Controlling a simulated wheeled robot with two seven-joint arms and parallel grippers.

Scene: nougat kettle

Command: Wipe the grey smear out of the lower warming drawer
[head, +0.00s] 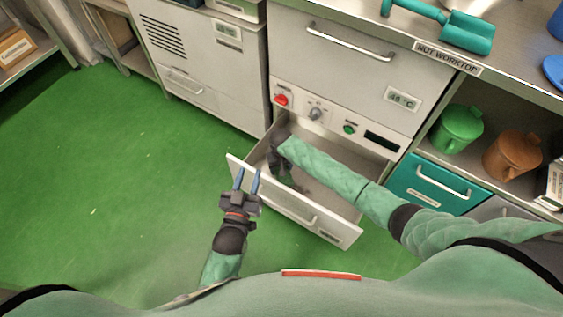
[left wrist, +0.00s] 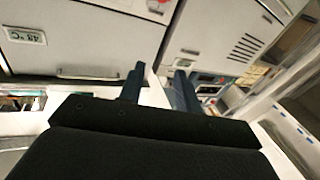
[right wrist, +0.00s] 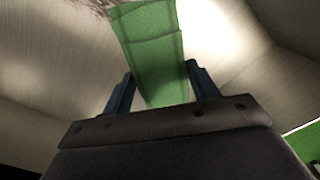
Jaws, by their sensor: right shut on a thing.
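The lower warming drawer (head: 340,233) is pulled out below the control panel, its pale metal inside partly hidden by my right arm. My right gripper (head: 287,181) is down inside the drawer toward its left side. In the right wrist view it is shut on a green cloth or pad (right wrist: 154,55), which reaches out past the fingertips over the metal. A grey-brown mottled patch, likely the smear (right wrist: 92,4), shows at the top edge of that view, left of the cloth. My left gripper (head: 247,181) is open at the drawer front's left end; contact is unclear.
The upper drawer (head: 345,60) is closed above the panel with a red knob (head: 282,99). A teal drawer (head: 437,187) and green and orange pots stand at the right. A teal scoop (head: 466,31) lies on the worktop. The green floor at the left is clear.

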